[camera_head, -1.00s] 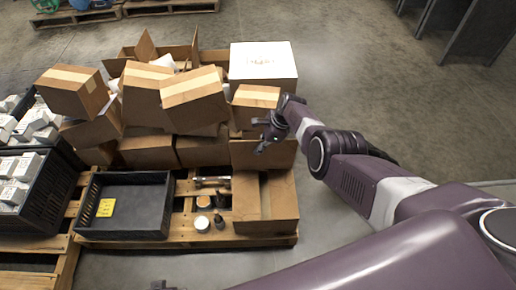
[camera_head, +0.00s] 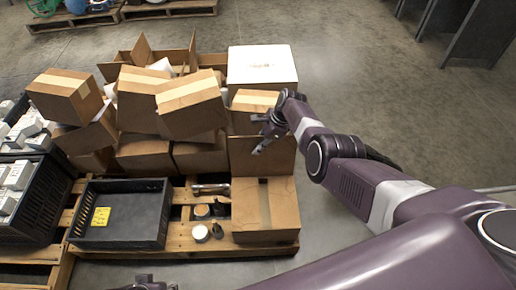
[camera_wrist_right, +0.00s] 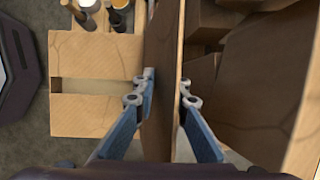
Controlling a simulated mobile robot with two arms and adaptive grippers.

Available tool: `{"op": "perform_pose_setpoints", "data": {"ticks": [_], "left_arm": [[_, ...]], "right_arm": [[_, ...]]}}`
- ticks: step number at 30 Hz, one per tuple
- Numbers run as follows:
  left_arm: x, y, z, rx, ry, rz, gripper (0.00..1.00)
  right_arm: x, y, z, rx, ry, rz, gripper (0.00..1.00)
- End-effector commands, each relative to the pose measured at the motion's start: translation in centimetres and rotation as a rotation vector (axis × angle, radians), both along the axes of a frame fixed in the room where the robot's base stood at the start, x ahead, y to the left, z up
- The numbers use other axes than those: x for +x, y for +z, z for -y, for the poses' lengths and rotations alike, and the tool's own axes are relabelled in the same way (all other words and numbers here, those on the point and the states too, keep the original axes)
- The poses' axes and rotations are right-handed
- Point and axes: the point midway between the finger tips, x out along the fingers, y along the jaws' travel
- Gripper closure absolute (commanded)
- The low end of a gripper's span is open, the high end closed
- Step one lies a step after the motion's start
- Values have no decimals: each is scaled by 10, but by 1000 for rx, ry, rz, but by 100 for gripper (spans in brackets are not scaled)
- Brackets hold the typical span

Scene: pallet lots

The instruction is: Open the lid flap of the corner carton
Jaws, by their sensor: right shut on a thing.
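The corner carton (camera_head: 283,205) sits at the front right corner of the pallet; it also shows at left in the right wrist view (camera_wrist_right: 95,115). A broad brown flap (camera_head: 240,160) stands upright at its back side. In the right wrist view the flap (camera_wrist_right: 163,70) is seen nearly edge-on. My right gripper (camera_head: 262,143) is at the flap's upper edge, with one finger on each side, shut on it. In the right wrist view this gripper (camera_wrist_right: 167,92) pinches the flap. My left gripper (camera_head: 152,284) only peeks in at the bottom edge; its fingers cannot be made out.
A black crate (camera_head: 118,243) with a yellow label stands on the pallet (camera_head: 190,243), with small jars (camera_head: 200,233) between crate and carton. Piled cartons (camera_head: 190,105) and a white box (camera_head: 262,66) lie behind.

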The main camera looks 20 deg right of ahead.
Motion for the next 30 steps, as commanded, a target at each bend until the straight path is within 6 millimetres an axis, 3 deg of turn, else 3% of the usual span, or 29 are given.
{"op": "perform_pose_setpoints", "data": {"ticks": [1,13,14,16,30], "left_arm": [[0,1,0,0,0,2,60],[0,3,0,1,0,1,60],[0,3,0,1,0,1,60],[0,3,0,0,0,1,60],[0,3,0,1,0,2,60]], "right_arm": [[7,2,1,-6,0,23,100],[7,2,1,-7,-1,24,100],[7,2,1,-7,-1,24,87],[7,2,1,-6,-1,23,80],[4,6,3,-4,-3,15,80]]}}
